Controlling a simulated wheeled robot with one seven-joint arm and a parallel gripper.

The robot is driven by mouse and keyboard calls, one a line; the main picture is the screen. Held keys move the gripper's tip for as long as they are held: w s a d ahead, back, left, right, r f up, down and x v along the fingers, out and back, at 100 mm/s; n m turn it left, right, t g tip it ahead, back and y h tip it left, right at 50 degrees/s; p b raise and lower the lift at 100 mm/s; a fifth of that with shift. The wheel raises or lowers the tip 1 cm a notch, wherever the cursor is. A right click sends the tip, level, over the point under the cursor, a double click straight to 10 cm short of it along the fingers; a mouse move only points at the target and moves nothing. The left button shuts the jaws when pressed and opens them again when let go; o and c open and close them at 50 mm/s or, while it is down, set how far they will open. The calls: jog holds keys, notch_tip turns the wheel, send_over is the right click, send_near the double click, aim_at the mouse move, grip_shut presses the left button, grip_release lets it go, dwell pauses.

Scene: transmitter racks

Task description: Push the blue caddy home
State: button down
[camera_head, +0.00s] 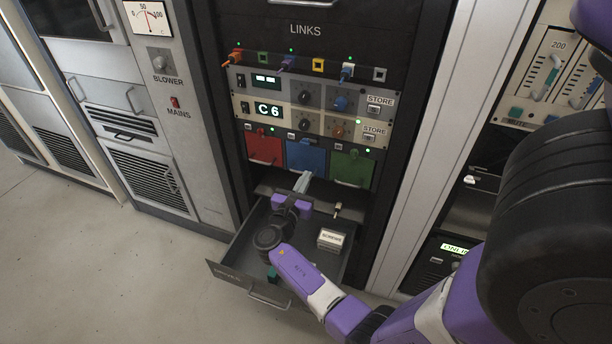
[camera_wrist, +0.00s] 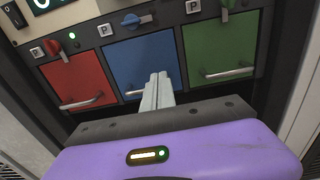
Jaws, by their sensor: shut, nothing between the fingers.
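The blue caddy (camera_head: 304,155) sits in the middle of a row of three in the rack, between a red caddy (camera_head: 265,148) and a green caddy (camera_head: 351,168). Its blue front (camera_wrist: 137,62) also shows in the wrist view, with a metal handle partly hidden behind my fingers. My gripper (camera_head: 303,178) is shut and empty, with its fingertips at the lower part of the blue front. In the wrist view the closed fingertips (camera_wrist: 158,78) overlap the blue front's lower right; whether they touch it I cannot tell.
Below the caddies an open drawer (camera_head: 232,274) sticks out under my arm. It holds a small white labelled box (camera_head: 331,239). Above the caddies are panels with knobs, a C6 display (camera_head: 268,111) and plugged cables. Open floor lies at the left.

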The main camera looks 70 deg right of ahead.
jog(key=a, duration=0.8)
jog(key=shift+w+a, duration=0.25)
jog(key=shift+a, duration=0.15)
jog(key=shift+f, duration=0.1)
